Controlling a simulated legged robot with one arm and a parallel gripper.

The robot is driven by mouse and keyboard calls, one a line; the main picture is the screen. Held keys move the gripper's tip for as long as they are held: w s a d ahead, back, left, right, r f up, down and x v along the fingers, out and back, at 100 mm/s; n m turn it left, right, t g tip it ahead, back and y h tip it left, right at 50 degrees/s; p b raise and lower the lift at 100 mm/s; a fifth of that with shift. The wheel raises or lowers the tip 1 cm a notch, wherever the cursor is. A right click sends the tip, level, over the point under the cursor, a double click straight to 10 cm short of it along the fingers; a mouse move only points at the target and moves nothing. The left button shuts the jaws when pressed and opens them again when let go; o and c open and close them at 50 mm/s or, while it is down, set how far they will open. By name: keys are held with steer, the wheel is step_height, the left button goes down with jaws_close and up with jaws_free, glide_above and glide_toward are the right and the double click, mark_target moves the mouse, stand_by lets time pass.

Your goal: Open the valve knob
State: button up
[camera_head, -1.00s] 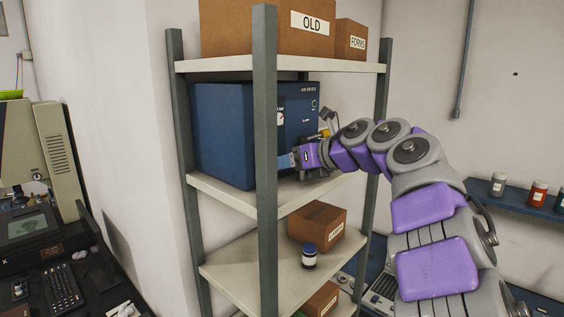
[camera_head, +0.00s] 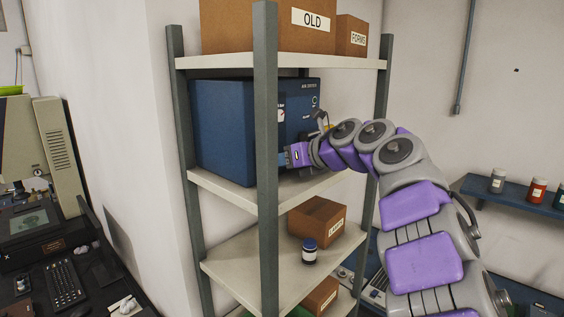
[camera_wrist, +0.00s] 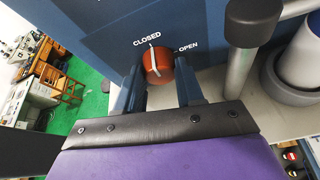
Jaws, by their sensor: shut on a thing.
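The valve knob (camera_wrist: 158,66) is orange-red and round with a white pointer line, and it sits on the blue panel in the wrist view. Its line points up toward the word CLOSED, and OPEN is printed to its right. My gripper (camera_wrist: 162,88) has one finger on each side of the knob and is shut on it. In the head view, my gripper (camera_head: 284,160) reaches the front of the blue box (camera_head: 222,130) on the middle shelf. The knob is hidden there behind the gripper and shelf post.
A grey shelf post (camera_head: 265,160) stands just left of my gripper. A grey pipe (camera_wrist: 240,65) with a dark cap stands close right of the knob. The shelf board (camera_head: 225,188) lies below, with a cardboard box (camera_head: 318,218) and a small jar (camera_head: 309,252) on the shelf beneath.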

steer(key=shift+c, duration=1.1)
steer(key=m+g+y+p, duration=0.1)
steer(key=m+p, duration=0.1)
steer(key=p, duration=0.2)
steer(key=shift+w+d+r, duration=0.1)
steer(key=m+g+y+p, duration=0.1)
steer(key=m+p, duration=0.2)
steer(key=m+y+p, duration=0.2)
steer(key=shift+w+d+f+m+g, duration=0.1)
steer(key=shift+f+m+g, duration=0.2)
steer(key=shift+m+g, duration=0.1)
steer(key=m, duration=0.1)
steer(key=m+y, duration=0.1)
steer(key=m, duration=0.1)
steer(key=m+y, duration=0.1)
steer(key=shift+f, duration=0.25)
steer(key=shift+m, duration=0.4)
